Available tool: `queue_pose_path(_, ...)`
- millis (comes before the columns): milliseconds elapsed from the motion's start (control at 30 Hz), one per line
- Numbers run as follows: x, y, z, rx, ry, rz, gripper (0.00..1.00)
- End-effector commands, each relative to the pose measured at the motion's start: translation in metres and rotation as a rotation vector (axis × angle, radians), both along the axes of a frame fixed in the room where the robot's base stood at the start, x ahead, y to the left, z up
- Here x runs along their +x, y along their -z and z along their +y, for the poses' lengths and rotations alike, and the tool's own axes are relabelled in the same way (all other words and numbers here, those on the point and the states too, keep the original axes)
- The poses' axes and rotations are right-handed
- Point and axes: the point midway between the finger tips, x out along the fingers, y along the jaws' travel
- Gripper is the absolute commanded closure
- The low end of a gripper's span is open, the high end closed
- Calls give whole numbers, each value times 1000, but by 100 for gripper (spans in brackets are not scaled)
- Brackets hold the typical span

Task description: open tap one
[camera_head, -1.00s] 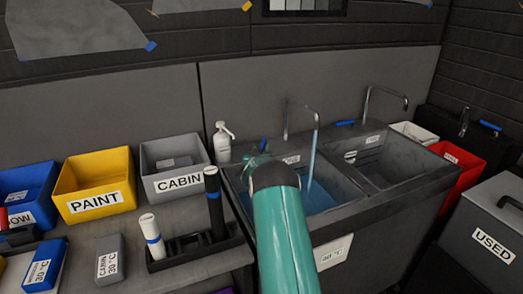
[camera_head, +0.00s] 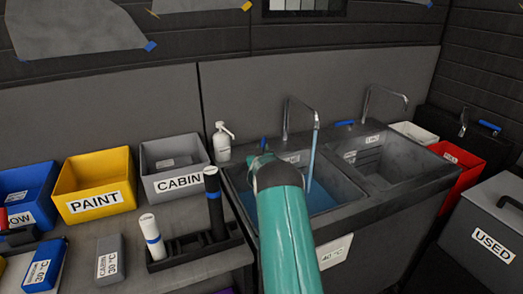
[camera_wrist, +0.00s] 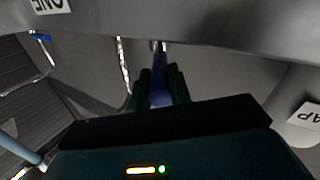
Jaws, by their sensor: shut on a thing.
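Tap one (camera_head: 286,118) is the left chrome tap over the left basin (camera_head: 348,188). A pale blue stream (camera_head: 312,155) runs from its spout into blue water (camera_head: 325,197). Its blue lever (camera_head: 263,143) shows just above my gripper (camera_head: 260,160), at the back left of the basin. In the wrist view, the blue lever (camera_wrist: 160,75) stands between the two dark fingers of my gripper (camera_wrist: 160,88), which is shut on it. My teal arm hides most of the gripper in the head view. The "ONE" label (camera_wrist: 48,5) is partly cut off.
The second tap (camera_head: 385,92) with its blue lever (camera_head: 345,123) stands over the right basin. A white soap bottle (camera_head: 222,143) stands close left of my gripper. A grey "CABIN" bin (camera_head: 180,184), a tube rack (camera_head: 192,250) and a red bin (camera_head: 460,165) are around.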

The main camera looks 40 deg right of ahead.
Motion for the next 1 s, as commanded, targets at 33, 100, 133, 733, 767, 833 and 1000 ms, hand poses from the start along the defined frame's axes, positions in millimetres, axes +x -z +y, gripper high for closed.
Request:
queue_pose_path(33, -1, -3, -2, -5, -16, -2, 100)
queue_pose_path(100, -3, -3, -3, -3, -37, -2, 100)
queue_pose_path(133, -3, -3, -3, -3, -45, 0, 100)
queue_pose_path(733, -3, -1, -3, 2, -60, 2, 59)
queue_pose_path(767, -3, -1, -3, 2, -60, 2, 59)
queue_pose_path(833, -3, -1, -3, 2, -60, 2, 59)
queue_pose_path(1000, -6, -1, 0, 2, -59, 3, 59)
